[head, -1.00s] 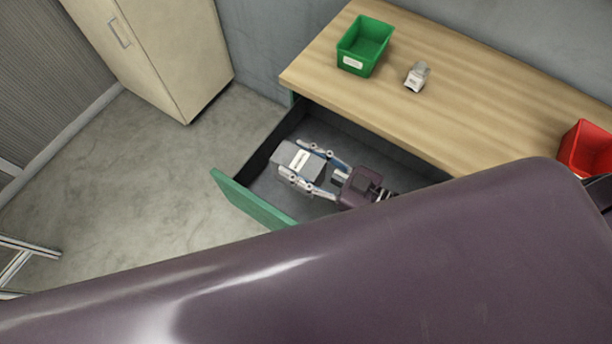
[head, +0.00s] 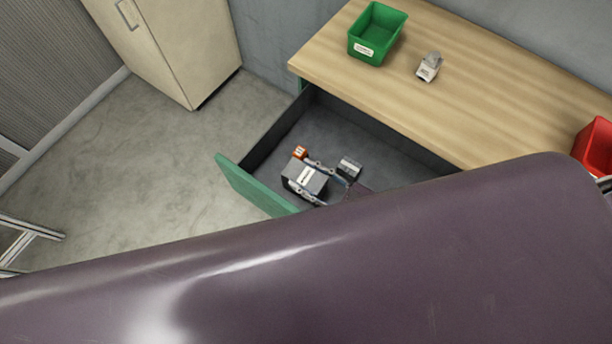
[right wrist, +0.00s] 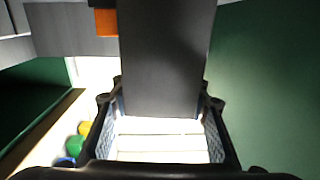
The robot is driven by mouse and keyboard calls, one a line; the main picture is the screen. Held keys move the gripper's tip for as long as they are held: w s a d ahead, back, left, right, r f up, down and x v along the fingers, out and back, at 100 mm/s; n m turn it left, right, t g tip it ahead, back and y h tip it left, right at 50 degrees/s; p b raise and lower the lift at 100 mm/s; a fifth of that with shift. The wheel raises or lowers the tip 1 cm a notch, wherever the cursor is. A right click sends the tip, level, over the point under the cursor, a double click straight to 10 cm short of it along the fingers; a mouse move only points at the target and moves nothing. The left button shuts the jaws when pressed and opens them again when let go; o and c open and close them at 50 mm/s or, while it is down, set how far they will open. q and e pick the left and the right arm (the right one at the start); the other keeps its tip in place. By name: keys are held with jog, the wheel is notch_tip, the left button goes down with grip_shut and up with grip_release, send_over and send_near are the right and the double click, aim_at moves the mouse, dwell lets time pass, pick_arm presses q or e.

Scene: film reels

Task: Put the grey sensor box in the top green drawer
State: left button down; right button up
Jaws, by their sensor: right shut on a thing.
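The grey sensor box (head: 306,178), with a white label on top, is at the open green-fronted drawer (head: 240,184), near the inner side of its front. My right gripper (head: 316,180) is shut on the box. In the right wrist view the box (right wrist: 165,60) fills the middle as a dark block between the fingertips (right wrist: 160,105). I cannot tell whether the box touches the drawer floor. My own large purple arm link hides the gripper's wrist and the drawer's near side. My left gripper is not in view.
On the wooden top (head: 470,105) stand a green bin (head: 366,48), a small light-grey item (head: 429,67) and a red bin (head: 596,148). The drawer's back is clear.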

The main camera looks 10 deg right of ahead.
aim_at(323, 188)
jog(key=shift+f, duration=0.15)
jog(key=shift+f, duration=0.2)
jog(key=o, duration=1.3)
jog(key=shift+r, duration=0.1)
jog(key=shift+s+d+r, duration=0.1)
jog(key=shift+s, duration=0.05)
jog(key=v, duration=0.7)
jog(key=shift+s, duration=0.1)
